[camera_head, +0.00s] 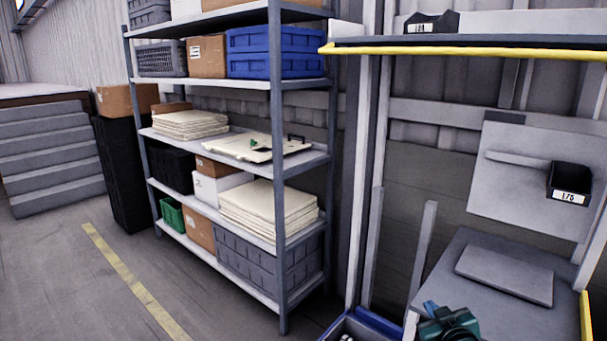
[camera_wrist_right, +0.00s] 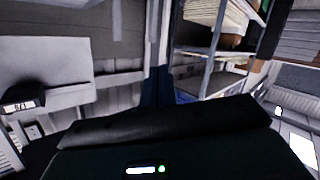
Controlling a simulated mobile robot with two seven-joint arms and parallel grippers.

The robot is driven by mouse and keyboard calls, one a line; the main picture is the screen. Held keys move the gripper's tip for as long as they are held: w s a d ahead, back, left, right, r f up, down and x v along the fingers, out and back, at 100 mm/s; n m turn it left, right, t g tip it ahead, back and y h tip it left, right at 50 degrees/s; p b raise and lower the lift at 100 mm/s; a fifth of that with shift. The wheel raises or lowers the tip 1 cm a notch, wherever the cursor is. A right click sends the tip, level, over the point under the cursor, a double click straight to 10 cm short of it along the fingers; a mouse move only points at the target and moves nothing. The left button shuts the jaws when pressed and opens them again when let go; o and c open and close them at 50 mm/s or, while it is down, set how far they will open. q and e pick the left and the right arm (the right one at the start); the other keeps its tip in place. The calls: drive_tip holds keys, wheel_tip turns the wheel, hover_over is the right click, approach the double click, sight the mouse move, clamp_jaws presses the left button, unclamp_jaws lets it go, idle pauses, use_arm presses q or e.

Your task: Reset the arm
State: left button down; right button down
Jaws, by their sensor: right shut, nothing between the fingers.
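My right gripper (camera_head: 430,307) shows at the bottom edge of the head view, low and right of centre. Its fingers are blue and its body is teal and dark; much of the arm is cut off by the frame. It is shut and empty. In the right wrist view, the blue fingers (camera_wrist_right: 159,85) show close together beyond the dark wrist housing. In the head view it is in front of the grey workbench. My left gripper is in neither view.
A grey shelf rack (camera_head: 279,180) with boxes, bins and pale stacked sheets stands at centre left. On the right are a workbench (camera_head: 480,250) with a flat grey plate (camera_head: 505,275), and a back panel holding a black bin (camera_head: 569,184). A blue-rimmed container (camera_head: 375,320) is at the bottom. Floor at left is clear.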

drive_tip(key=s+a+f+g+y, duration=0.1)
drive_tip(key=s+a+f, duration=0.3)
drive_tip(key=s, duration=0.6)
drive_tip(key=s+a+f+g+y, duration=0.1)
drive_tip(key=s+a+f, duration=0.4)
drive_tip(key=s, duration=0.6)
drive_tip(key=s+a+f+g, duration=0.3)
drive_tip(key=s+f, duration=0.4)
drive_tip(key=s, duration=0.3)
drive_tip(key=shift+s+a+m+y, duration=0.4)
drive_tip(key=shift+a, duration=0.25)
drive_tip(key=shift+w, duration=0.1)
